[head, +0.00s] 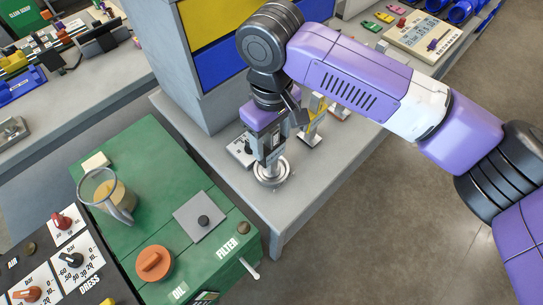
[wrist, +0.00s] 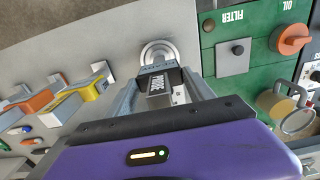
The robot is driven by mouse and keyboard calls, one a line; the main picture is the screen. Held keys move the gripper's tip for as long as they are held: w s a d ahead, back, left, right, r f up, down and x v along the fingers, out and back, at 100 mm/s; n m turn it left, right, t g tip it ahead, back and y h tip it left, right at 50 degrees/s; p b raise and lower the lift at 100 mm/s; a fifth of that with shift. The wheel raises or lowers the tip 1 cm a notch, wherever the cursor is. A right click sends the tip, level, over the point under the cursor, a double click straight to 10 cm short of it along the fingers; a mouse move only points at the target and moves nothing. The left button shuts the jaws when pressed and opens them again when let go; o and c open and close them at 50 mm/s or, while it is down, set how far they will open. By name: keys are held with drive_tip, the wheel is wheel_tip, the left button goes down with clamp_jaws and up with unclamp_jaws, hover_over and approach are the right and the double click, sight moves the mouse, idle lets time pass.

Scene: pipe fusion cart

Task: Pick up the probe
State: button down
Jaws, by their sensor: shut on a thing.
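In the head view my gripper (head: 270,150) points down over the grey bench's near corner. Just below the fingers is a round silver ringed piece (head: 271,172), also at the far end of the probe in the wrist view (wrist: 160,51). I cannot tell whether the probe touches it. My fingers hide most of the probe in the head view.
A yellow-marked tool (head: 313,125) stands close on the right of my gripper. A white panel with a black knob (head: 242,150) is close on the left. The grey bench (head: 300,190) is bare in front. A green cart (head: 150,200) with a glass jug (head: 107,195) stands left.

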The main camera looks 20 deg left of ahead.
wheel_tip(320, 180, up, 20)
drive_tip(key=b, duration=0.1)
idle(0.5)
